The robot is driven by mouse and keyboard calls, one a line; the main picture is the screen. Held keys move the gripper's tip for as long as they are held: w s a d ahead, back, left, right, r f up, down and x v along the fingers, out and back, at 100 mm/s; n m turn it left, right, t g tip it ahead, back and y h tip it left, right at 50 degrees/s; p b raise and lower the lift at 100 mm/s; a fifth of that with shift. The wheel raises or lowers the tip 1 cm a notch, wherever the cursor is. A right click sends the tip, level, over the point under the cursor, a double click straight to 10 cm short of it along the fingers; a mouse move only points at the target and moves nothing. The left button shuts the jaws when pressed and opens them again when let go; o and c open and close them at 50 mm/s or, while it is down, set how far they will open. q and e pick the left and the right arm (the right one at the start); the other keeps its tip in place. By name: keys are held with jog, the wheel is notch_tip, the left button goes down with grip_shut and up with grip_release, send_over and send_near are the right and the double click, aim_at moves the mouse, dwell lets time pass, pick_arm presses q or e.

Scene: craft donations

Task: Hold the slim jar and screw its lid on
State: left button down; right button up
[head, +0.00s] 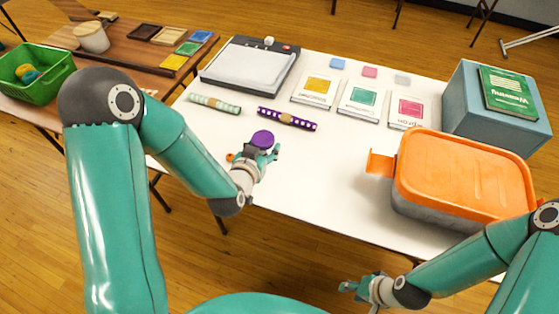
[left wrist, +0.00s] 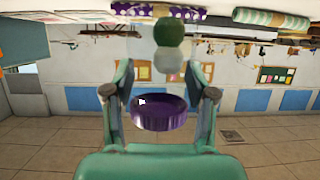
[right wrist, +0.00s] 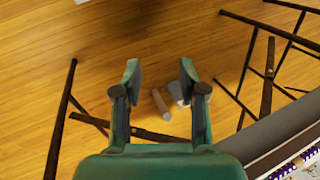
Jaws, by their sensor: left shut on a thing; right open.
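My left gripper (head: 266,154) is raised near the front edge of the white table and shut on the slim jar, whose clear wall hardly shows. Green and pale balls (left wrist: 168,38) show beyond the fingertips, seemingly inside it. A round purple lid (head: 262,138) is at the jar's upper end; in the left wrist view the lid (left wrist: 160,112) sits between the fingers. I cannot tell whether it is seated or threaded. My right gripper (head: 355,288) is open and empty, low in front of the table, apart from the jar; its spread fingers show in the right wrist view (right wrist: 159,75).
A grey bin with an orange lid (head: 465,172) stands on the table's right part. Two patterned rolls (head: 287,119), a paper trimmer (head: 250,66) and several packets (head: 363,99) lie farther back. A blue box (head: 493,108) stands at the back right. The table between left gripper and bin is clear.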

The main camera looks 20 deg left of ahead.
pick_arm(q)
jog(key=shift+d, duration=0.15)
jog(key=shift+w+d+r, duration=0.15)
jog(key=shift+w+r, duration=0.05)
pick_arm(e)
jog(key=o, duration=0.9)
jog(key=shift+a+f+b, duration=0.1)
jog(key=shift+f+b, duration=0.65)
jog(key=shift+b, duration=0.1)
pick_arm(q)
jog(key=w+d+r+m+h, duration=0.1)
jog(key=r+m+h, duration=0.1)
jog(key=r, duration=0.5)
jog(key=w+d+r+m+g+h+b, duration=0.1)
jog(key=w+d+r+m+h, duration=0.1)
jog(key=r, duration=0.5)
jog(key=shift+w+m+h, duration=0.2)
jog(key=shift+m+h, duration=0.3)
jog(key=shift+h, duration=0.3)
pick_arm(e)
jog(key=shift+f, duration=0.65)
